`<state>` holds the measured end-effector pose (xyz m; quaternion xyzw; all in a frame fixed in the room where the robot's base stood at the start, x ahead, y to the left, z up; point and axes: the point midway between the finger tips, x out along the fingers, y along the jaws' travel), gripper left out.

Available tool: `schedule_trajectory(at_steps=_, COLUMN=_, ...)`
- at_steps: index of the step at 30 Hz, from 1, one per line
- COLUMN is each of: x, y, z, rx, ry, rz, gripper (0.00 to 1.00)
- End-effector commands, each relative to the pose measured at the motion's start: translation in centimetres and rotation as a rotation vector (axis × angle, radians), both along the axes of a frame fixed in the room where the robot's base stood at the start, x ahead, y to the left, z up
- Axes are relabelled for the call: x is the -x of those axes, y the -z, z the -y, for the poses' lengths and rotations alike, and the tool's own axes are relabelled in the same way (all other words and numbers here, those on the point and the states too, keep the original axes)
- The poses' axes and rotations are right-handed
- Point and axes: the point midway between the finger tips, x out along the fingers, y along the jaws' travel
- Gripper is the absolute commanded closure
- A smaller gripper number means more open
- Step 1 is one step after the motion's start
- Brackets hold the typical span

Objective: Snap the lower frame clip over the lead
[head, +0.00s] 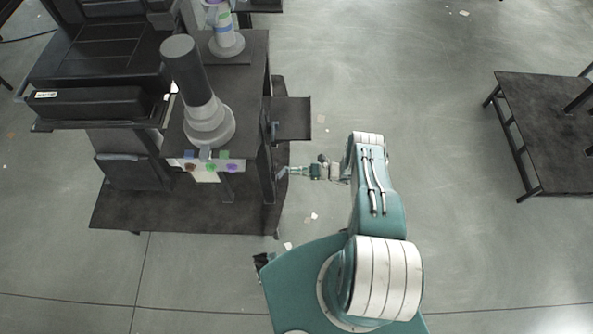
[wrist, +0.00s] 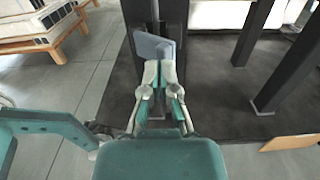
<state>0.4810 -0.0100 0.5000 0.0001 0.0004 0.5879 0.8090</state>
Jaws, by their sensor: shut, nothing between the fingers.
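My gripper (wrist: 159,72) is shut and empty, its fingertips pointing at a blue-grey flap that looks like the lower frame clip (wrist: 153,46). The fingertips overlap the clip's lower edge in the wrist view; I cannot tell whether they touch it. The clip sits on a dark upright post (wrist: 140,12). In the head view my gripper (head: 291,172) is at the right side of the dark frame, at a small blue-grey piece (head: 281,172). Another blue-grey piece (head: 275,131) shows farther up that frame. I cannot make out the lead, or whether the clip is closed over it.
A dark table (head: 258,80) carries grey columns (head: 190,75). A dark shelf (head: 292,118) juts right above my gripper. Dark legs (wrist: 286,70) stand on a dark base plate (wrist: 215,85). Floor right of my arm is clear up to another dark table (head: 550,120).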

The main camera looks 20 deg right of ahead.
Motion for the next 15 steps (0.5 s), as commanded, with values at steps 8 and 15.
schedule_trajectory(at_steps=8, x=0.3, y=0.0, z=1.1, rx=-0.001, ry=0.002, rz=0.000, gripper=1.00)
schedule_trajectory(at_steps=15, x=0.8, y=0.0, z=2.7, rx=0.000, ry=0.002, rz=0.000, gripper=1.00)
